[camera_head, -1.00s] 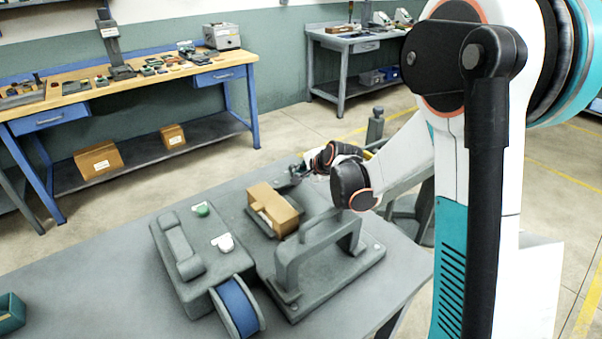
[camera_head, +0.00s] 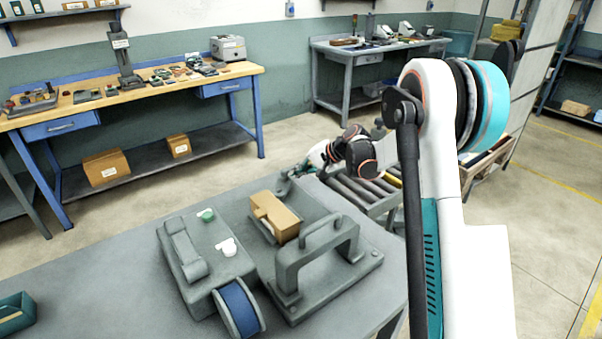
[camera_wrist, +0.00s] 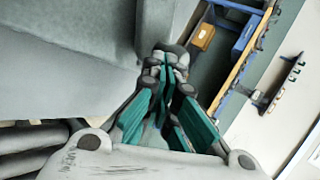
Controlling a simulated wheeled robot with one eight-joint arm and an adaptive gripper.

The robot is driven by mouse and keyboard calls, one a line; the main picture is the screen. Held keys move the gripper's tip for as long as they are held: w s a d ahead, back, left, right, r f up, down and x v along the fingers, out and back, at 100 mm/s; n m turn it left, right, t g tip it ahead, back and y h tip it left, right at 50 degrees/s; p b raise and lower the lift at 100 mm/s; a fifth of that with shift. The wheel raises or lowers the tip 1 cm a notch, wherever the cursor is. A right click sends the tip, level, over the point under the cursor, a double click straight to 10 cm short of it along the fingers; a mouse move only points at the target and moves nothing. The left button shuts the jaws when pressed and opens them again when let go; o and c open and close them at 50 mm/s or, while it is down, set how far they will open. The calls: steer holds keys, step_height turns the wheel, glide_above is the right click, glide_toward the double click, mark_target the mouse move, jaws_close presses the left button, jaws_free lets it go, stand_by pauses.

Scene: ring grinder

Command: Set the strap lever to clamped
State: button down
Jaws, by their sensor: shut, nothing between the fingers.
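A grey machine (camera_head: 200,270) with a blue wheel (camera_head: 238,308) stands on the grey table. It carries a green knob (camera_head: 207,215) and a white knob (camera_head: 228,247). Beside it a grey plate bears a large arched grey handle (camera_head: 318,258). I cannot tell for sure which part is the strap lever. A brown block (camera_head: 276,216) lies behind the arch. My gripper (camera_head: 286,184) is small and partly hidden by my arm at the table's far edge, beyond the block. In the wrist view my gripper (camera_wrist: 166,58) is shut and empty over a plain grey surface.
A roller conveyor (camera_head: 365,194) stands just beyond the table's right side. A dark green bin (camera_head: 16,313) sits at the left front. A wooden-topped workbench (camera_head: 140,98) stands farther back.

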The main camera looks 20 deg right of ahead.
steer(key=shift+w+a+n+g+y, duration=0.45)
steer(key=shift+w+n+g+y, duration=0.25)
steer(key=shift+n, duration=0.4)
steer(key=shift+w+a+p, duration=0.4)
steer(key=shift+w+p, duration=0.05)
